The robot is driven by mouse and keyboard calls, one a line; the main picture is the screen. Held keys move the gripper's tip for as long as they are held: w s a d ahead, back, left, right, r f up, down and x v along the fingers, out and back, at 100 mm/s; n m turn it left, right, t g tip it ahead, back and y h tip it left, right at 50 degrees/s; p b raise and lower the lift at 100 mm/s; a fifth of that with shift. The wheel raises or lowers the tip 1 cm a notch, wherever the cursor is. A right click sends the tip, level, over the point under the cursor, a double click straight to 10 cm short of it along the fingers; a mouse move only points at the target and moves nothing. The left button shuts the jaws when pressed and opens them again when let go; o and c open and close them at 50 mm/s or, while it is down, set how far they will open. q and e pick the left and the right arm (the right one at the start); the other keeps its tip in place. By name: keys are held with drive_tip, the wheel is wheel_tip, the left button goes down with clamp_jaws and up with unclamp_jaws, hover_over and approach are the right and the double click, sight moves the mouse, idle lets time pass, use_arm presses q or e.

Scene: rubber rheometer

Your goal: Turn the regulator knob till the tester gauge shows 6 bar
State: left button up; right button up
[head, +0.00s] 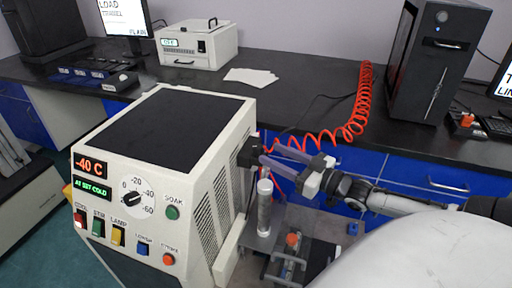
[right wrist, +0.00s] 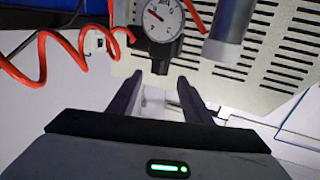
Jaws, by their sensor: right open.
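The tester gauge (right wrist: 160,18) is a round white dial with a red needle, at the top of the right wrist view and cut by its edge. Its needle points up and left; the exact reading is too small to tell. Below it is the black regulator body with its knob (right wrist: 160,66). In the head view the black regulator (head: 249,152) sits on the right side of the cream tester. My right gripper (right wrist: 157,90) is open and empty, its two fingers to either side of and just short of the knob. It also shows in the head view (head: 270,156). My left gripper is not in view.
A red coiled hose (head: 350,128) runs from the bench to the regulator. A grey cylinder (head: 264,207) stands upright beside the tester (head: 215,130), close below my right gripper. A clamp-like fixture with an orange top (head: 292,240) stands nearby. A vented panel (right wrist: 265,50) lies behind the gauge.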

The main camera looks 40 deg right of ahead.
sight(258, 146)
drive_tip(key=w, duration=0.5)
drive_tip(key=shift+w+a+b, duration=0.1)
drive_tip(key=shift+a+b, duration=0.3)
drive_tip(key=shift+w+a, duration=0.1)
drive_tip(key=shift+w, duration=0.6)
drive_tip(key=c, duration=1.1)
drive_tip(key=shift+o, duration=0.2)
drive_tip(key=shift+r+h+p, duration=0.25)
drive_tip(key=shift+h+p, duration=0.05)
drive_tip(key=shift+p, duration=0.45)
drive_tip(key=shift+m+h+p, duration=0.3)
drive_tip(key=shift+m+p, duration=0.1)
drive_tip(key=shift+p, duration=0.2)
drive_tip(key=shift+h+p, duration=0.3)
drive_tip(key=shift+p, duration=0.2)
drive_tip(key=shift+f+m+h+p, duration=0.2)
drive_tip(key=shift+m+h+p, duration=0.3)
drive_tip(key=shift+p, duration=0.1)
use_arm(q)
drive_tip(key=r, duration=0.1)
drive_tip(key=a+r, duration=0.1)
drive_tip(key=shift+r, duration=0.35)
